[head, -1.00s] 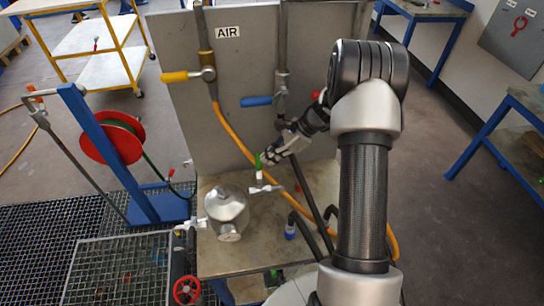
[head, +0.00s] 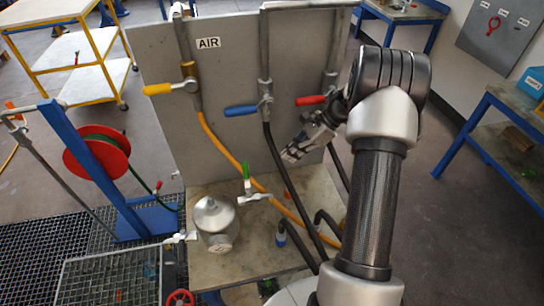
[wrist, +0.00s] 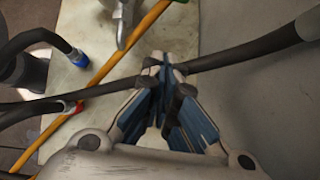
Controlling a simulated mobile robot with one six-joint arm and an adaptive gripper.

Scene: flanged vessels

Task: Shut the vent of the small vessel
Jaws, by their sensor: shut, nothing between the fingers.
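The small vessel (head: 215,225) is a silver domed pot standing on the bench near its left end. A valve with an upright green handle (head: 246,172) sits on a pipe (head: 252,197) to its right. A white-handled fitting (head: 180,237) is on its left side. I cannot tell which of these is the vent. My gripper (head: 290,156) is shut and empty, to the right of the green handle and apart from it. In the wrist view, the fingertips (wrist: 166,62) meet above a black hose, and part of a metal fitting (wrist: 122,22) shows at the top.
A grey panel marked AIR stands behind, with yellow (head: 157,89), blue (head: 240,110) and red (head: 309,100) valve handles. An orange hose (head: 225,150) and black hoses (head: 283,180) hang close to my gripper.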

